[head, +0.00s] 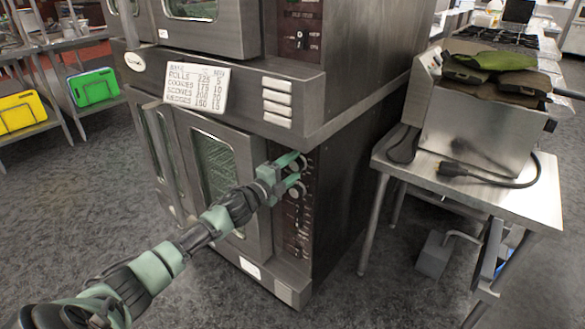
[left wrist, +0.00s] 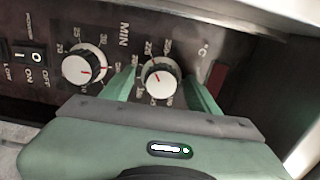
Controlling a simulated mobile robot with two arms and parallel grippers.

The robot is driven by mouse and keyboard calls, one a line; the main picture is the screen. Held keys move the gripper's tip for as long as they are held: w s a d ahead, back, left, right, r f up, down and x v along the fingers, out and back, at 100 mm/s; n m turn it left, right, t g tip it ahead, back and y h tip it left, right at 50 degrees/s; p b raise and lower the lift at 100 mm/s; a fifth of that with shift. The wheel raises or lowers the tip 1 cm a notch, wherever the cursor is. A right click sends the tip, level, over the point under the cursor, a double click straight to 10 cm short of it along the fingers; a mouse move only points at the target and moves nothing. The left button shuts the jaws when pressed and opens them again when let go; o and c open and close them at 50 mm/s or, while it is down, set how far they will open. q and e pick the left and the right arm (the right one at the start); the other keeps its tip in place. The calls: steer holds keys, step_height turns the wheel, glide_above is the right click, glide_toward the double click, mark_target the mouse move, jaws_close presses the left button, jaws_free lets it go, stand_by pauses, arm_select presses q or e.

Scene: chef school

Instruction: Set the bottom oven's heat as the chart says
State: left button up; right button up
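A white chart (head: 196,90) on the oven front lists rolls, cookies, scones and a fourth row; its small figures are hard to read. The bottom oven (head: 222,172) has its door shut. My left gripper (head: 296,174) is at the top of its control panel (head: 297,237). In the left wrist view, the gripper's fingers stand open on either side of the °C knob (left wrist: 160,79), with slight gaps visible. The MIN knob (left wrist: 84,66) is outside the fingers, to the left. The right gripper is not in view.
A power switch (left wrist: 37,58) sits left of the MIN knob. The top oven (head: 215,28) stands above. A steel table (head: 510,196) with a steel appliance (head: 470,135) and a cable stands to the right. The floor at front left is clear.

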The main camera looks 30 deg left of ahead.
arm_select(q)
steer(key=shift+s, duration=0.2)
steer(key=s, duration=0.7)
steer(key=shift+s+a, duration=0.2)
steer(key=shift+a, duration=0.1)
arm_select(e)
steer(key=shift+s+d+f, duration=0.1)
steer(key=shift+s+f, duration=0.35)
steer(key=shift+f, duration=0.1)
